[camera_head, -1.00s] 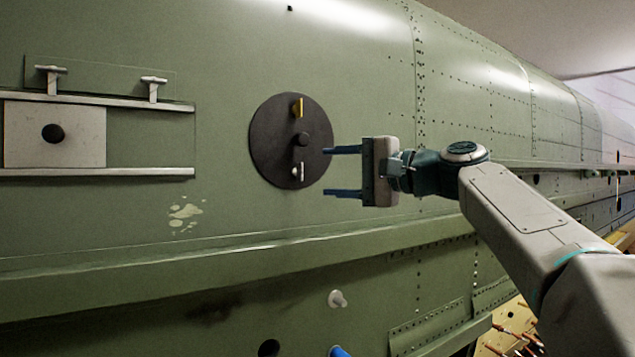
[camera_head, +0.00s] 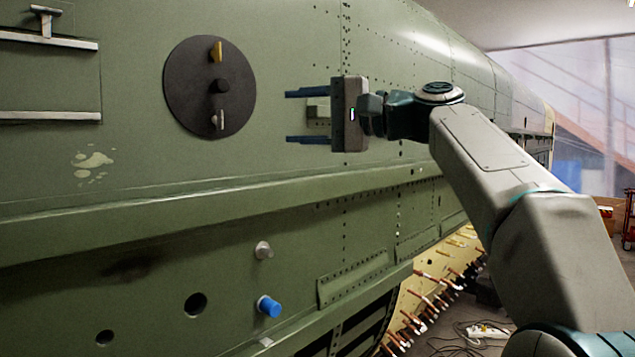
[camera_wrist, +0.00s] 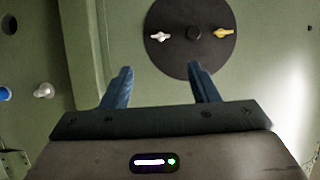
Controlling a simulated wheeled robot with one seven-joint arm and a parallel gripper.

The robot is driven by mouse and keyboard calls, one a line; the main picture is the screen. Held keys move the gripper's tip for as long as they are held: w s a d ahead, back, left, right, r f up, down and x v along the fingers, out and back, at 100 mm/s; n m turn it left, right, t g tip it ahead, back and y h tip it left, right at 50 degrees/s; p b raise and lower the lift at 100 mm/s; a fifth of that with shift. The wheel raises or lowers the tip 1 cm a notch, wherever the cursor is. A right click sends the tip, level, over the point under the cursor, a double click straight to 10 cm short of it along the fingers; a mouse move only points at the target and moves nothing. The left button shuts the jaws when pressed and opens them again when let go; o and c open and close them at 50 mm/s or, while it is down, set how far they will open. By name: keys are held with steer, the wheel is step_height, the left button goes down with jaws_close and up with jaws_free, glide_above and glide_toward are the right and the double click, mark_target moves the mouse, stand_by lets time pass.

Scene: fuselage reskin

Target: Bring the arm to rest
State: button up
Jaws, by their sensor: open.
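My gripper (camera_head: 307,116) is open, its two blue fingers apart with nothing between them. It points left, in front of the green fuselage skin (camera_head: 300,45). A round black disc (camera_head: 180,95) with a yellow handle, a dark centre knob and a silver handle is on the skin, left of the fingertips and apart from them in the head view. In the wrist view the disc (camera_wrist: 180,55) shows beyond the fingers (camera_wrist: 160,87). My arm reaches back from the gripper to the lower right.
A green ledge (camera_head: 180,210) runs along the fuselage below my gripper. A blue plug (camera_head: 269,306) and a pale knob (camera_head: 263,250) stick out below it. Rails (camera_head: 45,117) are at the left. Several copper-coloured pins (camera_head: 425,300), a cable and a power strip (camera_head: 487,332) are at the lower right.

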steer(key=s+d+f+h, duration=0.2)
steer(key=f+h, duration=0.1)
steer(key=f, duration=0.6)
steer(key=s+d+f+h, duration=0.15)
steer(key=f+h, duration=0.25)
steer(key=f, duration=0.5)
steer(key=s+d+f+h, duration=0.2)
steer(key=d+f+h, duration=0.1)
steer(key=f, duration=0.5)
steer(key=s+d+f+n+h, duration=0.1)
steer(key=s+d+f+h, duration=0.1)
steer(key=s+d+f, duration=0.2)
steer(key=s+d+f+n+g+h, duration=0.1)
steer(key=s+d+f+h, duration=0.1)
steer(key=s+d+f, duration=0.3)
steer(key=s+d+f+n+g+h, duration=0.1)
steer(key=s+d+f+h, duration=0.2)
steer(key=s+f, duration=0.6)
step_height(320, 180, down, 7)
steer(key=shift+d+r, duration=0.15)
steer(key=shift+d, duration=0.85)
